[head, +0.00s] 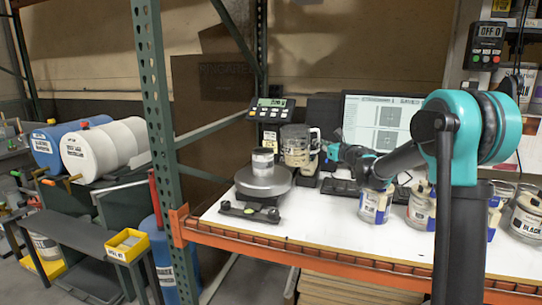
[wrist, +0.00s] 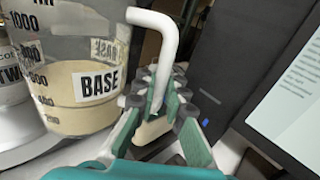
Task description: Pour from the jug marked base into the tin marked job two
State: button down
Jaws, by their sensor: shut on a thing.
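The clear jug marked base (wrist: 75,50) fills the left of the wrist view, with pale liquid in its lower part. In the head view the jug (head: 296,148) looks upright, just behind and right of the scale. My gripper (wrist: 158,100) is shut on the jug's white handle (wrist: 157,25); it also shows in the head view (head: 326,153), reaching in from the right. The tin (head: 262,162) stands on the scale's round plate, left of the jug. Part of its label, reading "TWO", shows at the wrist view's left edge (wrist: 10,72). I cannot tell whether the jug's bottom touches anything.
The scale (head: 264,183) has a raised display (head: 271,109) behind it. A monitor (head: 380,122) and keyboard (head: 342,188) stand right of the jug. Labelled containers, including one marked black (head: 526,217), line the right front. A green rack post (head: 158,110) stands left.

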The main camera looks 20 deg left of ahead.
jog(key=shift+w+d+f+m, duration=0.1)
jog(key=shift+d+f+m, duration=0.1)
jog(key=shift+f+m, duration=0.2)
jog(key=shift+r+b, duration=0.3)
jog(key=shift+r, duration=2.05)
jog(key=f, duration=0.2)
jog(key=s+d+f, duration=0.1)
jog(key=shift+s+d+f, duration=0.1)
jog(key=shift+f, duration=0.15)
